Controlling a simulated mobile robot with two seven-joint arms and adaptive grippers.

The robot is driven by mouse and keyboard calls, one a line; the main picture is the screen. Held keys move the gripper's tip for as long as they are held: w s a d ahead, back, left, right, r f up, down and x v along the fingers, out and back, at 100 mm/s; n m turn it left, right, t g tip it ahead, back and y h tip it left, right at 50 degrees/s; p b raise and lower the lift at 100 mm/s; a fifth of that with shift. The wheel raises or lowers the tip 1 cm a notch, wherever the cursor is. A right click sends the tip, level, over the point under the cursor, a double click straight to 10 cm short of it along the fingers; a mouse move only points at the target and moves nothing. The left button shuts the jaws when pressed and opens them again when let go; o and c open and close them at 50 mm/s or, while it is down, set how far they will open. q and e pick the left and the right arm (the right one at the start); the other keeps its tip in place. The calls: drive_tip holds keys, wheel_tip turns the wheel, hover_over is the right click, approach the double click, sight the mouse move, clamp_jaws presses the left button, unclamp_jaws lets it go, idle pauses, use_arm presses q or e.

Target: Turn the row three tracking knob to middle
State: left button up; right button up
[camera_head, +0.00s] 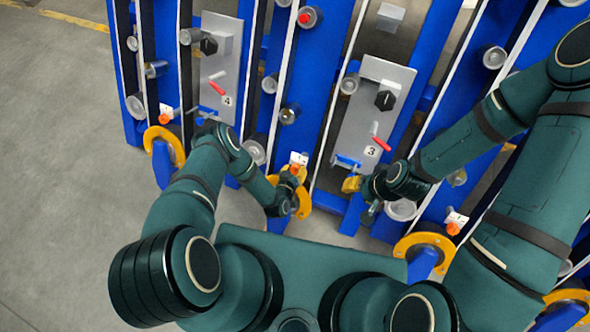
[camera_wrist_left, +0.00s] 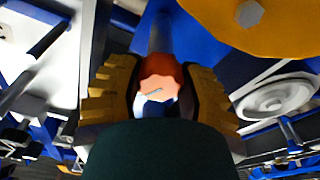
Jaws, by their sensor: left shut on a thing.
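An orange-red tracking knob (camera_head: 295,169) sits by a small white plate, low on the row just left of the panel marked 3. My left gripper (camera_head: 290,178) is at this knob. In the left wrist view the orange knob (camera_wrist_left: 158,78) sits between the ribbed yellow fingers of my left gripper (camera_wrist_left: 157,85), which is shut on it. A pale line shows on its face; I cannot read its setting. My right gripper (camera_head: 352,184) is near the bottom of the panel marked 3, apart from the knob; its finger gap is too small to judge.
The panel marked 3 (camera_head: 357,125) carries a black rotary knob (camera_head: 385,100) and a red lever (camera_head: 380,143). Similar orange knobs show at left (camera_head: 165,117) and right (camera_head: 453,229). Yellow rings and blue uprights crowd the area. Grey floor (camera_head: 60,180) is clear at left.

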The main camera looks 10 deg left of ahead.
sight(295, 169)
use_arm(q)
drive_tip(key=shift+w+n+y, duration=0.15)
drive_tip(key=shift+n+y, duration=0.15)
drive_tip(key=shift+n, duration=2.4)
drive_tip(key=shift+r, duration=0.1)
drive_tip(key=o, duration=1.2)
wheel_tip(295, 169, up, 10)
drive_tip(key=shift+f, duration=0.1)
